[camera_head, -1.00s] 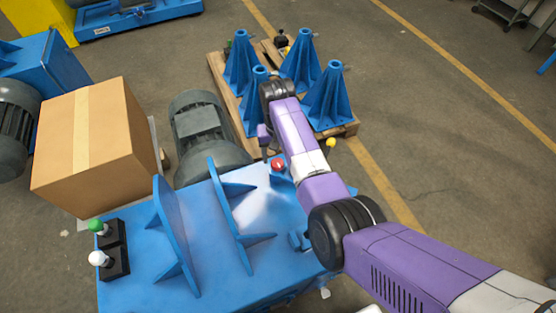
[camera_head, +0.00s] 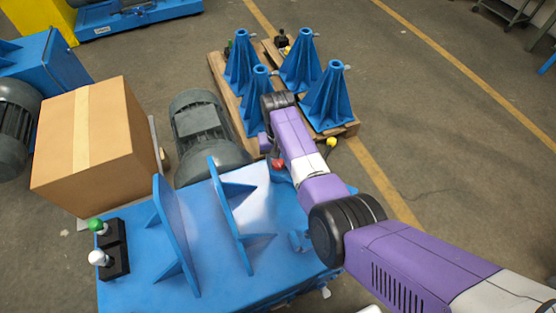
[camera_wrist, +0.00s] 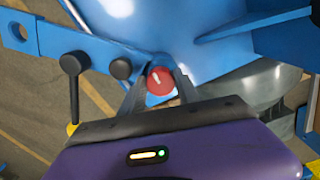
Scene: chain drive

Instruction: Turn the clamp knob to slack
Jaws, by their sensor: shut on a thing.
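The clamp knob (camera_wrist: 160,81) is red with a short white mark on its face. In the wrist view it sits between the two dark fingers of my gripper (camera_wrist: 160,88), which is shut on its sides. The white mark slants slightly from upper left to lower right. In the head view, the red knob (camera_head: 278,164) shows at the far edge of the blue machine top (camera_head: 120,285), partly covered by my arm. My fingers are hidden there. No slack or tight labels can be read.
Upright blue plates (camera_head: 176,235) rise from the machine top. A grey motor (camera_head: 205,140), a cardboard box (camera_head: 90,145) and blue cones (camera_head: 327,98) on a pallet are nearby.

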